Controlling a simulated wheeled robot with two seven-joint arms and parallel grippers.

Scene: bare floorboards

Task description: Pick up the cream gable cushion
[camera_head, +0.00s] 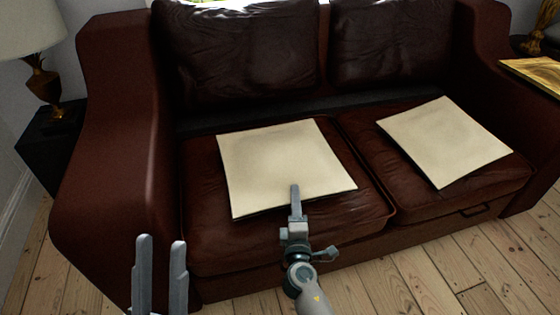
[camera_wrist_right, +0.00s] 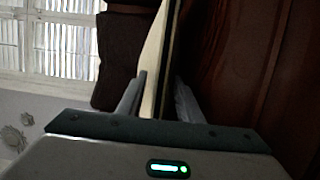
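Two square cream cushions lie flat on the sofa seats in the head view: a left one (camera_head: 275,155) and a right one (camera_head: 445,138). My right gripper (camera_head: 295,190) is at the front edge of the left cushion, with one finger above it; the other finger is hidden there. In the right wrist view the cushion (camera_wrist_right: 156,65) runs edge-on between the two fingers (camera_wrist_right: 160,85), which stand apart with some gap beside it. My left gripper (camera_head: 160,250) is open and empty, low at the left in front of the sofa.
The dark red leather sofa (camera_head: 115,150) has a tall arm at each side and loose back cushions (camera_head: 240,50). A lamp (camera_head: 35,70) stands on a dark side table at the left. A gold item (camera_head: 535,72) lies at the far right. Floorboards (camera_head: 430,275) in front are clear.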

